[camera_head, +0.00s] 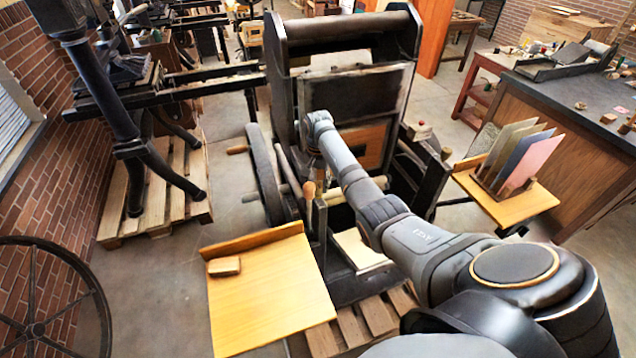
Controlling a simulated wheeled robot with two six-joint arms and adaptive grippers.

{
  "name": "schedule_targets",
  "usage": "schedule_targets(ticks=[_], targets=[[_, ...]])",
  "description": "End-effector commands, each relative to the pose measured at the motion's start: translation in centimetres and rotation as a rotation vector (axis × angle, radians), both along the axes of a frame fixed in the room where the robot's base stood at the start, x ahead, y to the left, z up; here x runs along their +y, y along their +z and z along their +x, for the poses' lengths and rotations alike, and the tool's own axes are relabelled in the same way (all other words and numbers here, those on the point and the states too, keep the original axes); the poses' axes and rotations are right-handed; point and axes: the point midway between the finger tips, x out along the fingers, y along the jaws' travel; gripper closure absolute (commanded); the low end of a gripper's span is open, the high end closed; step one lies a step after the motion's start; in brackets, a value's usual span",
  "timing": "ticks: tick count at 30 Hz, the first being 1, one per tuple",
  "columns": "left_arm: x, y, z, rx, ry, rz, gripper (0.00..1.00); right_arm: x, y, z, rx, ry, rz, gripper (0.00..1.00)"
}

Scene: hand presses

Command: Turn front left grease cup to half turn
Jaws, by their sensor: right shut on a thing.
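The black hand press (350,85) stands in the middle of the head view. My right arm reaches in from the lower right, and my right gripper (315,168) points down at the press's front left side. The gripper is small here and its fingers are hard to make out. It is shut on the front left grease cup, which the gripper and wrist hide. How far the cup is turned cannot be seen. My left gripper is not in view.
A wooden-handled lever (309,190) stands upright just below the gripper. A yellow wooden shelf (270,295) with a small block sits at the front left. A side shelf (515,207) with upright coloured sheets is at the right. A spoked wheel (35,300) stands at the left edge.

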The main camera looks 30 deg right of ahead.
Motion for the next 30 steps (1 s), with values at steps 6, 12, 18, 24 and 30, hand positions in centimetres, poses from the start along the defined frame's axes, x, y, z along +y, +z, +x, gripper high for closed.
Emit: schedule_targets(ticks=[6, 12, 18, 24, 30], targets=[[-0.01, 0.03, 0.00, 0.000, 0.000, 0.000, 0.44, -0.13, 0.35, 0.25, -0.009, -0.040, -0.003, 0.94], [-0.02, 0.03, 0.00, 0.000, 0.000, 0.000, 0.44, -0.14, 0.36, 0.26, -0.010, -0.048, -0.004, 0.94], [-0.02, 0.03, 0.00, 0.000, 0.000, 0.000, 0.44, -0.15, 0.37, 0.27, -0.010, -0.047, -0.004, 0.94], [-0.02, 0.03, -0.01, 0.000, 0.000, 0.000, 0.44, -0.10, 0.26, 0.19, -0.007, -0.046, -0.003, 0.41], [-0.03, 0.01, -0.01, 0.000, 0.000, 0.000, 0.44, -0.05, 0.14, 0.11, -0.003, -0.045, -0.001, 0.39]])
